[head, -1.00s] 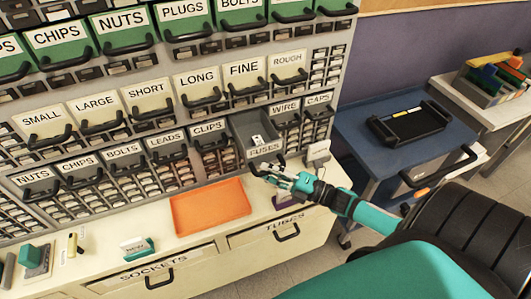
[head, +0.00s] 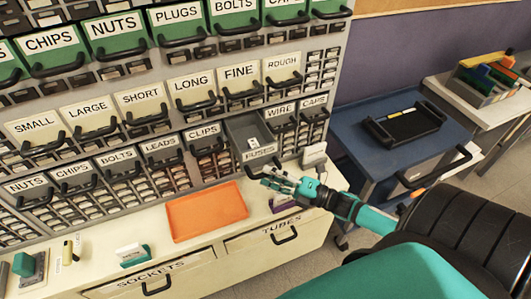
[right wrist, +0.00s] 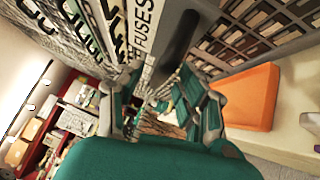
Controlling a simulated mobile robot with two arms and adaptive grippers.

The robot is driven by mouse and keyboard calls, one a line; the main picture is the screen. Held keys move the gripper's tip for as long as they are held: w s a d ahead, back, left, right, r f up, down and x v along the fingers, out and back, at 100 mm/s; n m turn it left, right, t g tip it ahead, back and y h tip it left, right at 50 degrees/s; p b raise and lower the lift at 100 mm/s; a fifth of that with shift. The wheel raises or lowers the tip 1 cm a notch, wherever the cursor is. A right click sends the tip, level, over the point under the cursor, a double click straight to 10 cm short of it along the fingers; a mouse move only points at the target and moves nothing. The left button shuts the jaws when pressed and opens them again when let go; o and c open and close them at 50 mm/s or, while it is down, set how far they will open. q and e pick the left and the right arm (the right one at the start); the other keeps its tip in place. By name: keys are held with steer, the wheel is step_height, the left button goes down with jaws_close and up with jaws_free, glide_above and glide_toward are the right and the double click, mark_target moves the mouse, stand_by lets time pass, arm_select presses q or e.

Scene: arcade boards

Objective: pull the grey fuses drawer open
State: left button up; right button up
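The grey fuses drawer (head: 247,130) stands pulled out from the cabinet, with a small white item inside. Its front carries the FUSES label and a dark handle (head: 258,172). In the right wrist view the label front (right wrist: 143,30) and the dark handle (right wrist: 180,42) are close, beyond the fingertips. My right gripper (head: 272,180) is just in front of and slightly right of the handle. In the right wrist view its two fingers (right wrist: 165,97) are spread apart with nothing held between them. My left gripper is out of view.
An orange tray (head: 207,212) lies on the counter below the drawer. A blue cart (head: 350,140) with a black tray (head: 407,124) stands to the right. Closed drawers flank the fuses drawer.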

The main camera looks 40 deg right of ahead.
steer(key=v, duration=1)
steer(key=shift+s, duration=0.1)
steer(key=s+d+f+m+g+h+b, duration=0.1)
steer(key=s+f+m+g+h, duration=0.3)
steer(key=f, duration=0.6)
steer(key=f+m+t+h+b, duration=0.1)
steer(key=f+m+h, duration=0.2)
steer(key=f+m, duration=0.5)
steer(key=s+d+f+m+g+h, duration=0.1)
steer(key=s+f+m+g+h, duration=0.15)
steer(key=f, duration=0.95)
steer(key=s+a+f+m+g+b, duration=0.1)
steer(key=s+a+f+m+g, duration=0.3)
steer(key=s+a+f, duration=0.3)
steer(key=s+a+f+m+g+b, duration=0.1)
steer(key=s+a+f+m+g, duration=0.4)
steer(key=s+a+f, duration=0.3)
steer(key=s+f+g+h, duration=0.1)
steer(key=s+f, duration=0.3)
steer(key=s, duration=0.2)
steer(key=shift+f, duration=0.2)
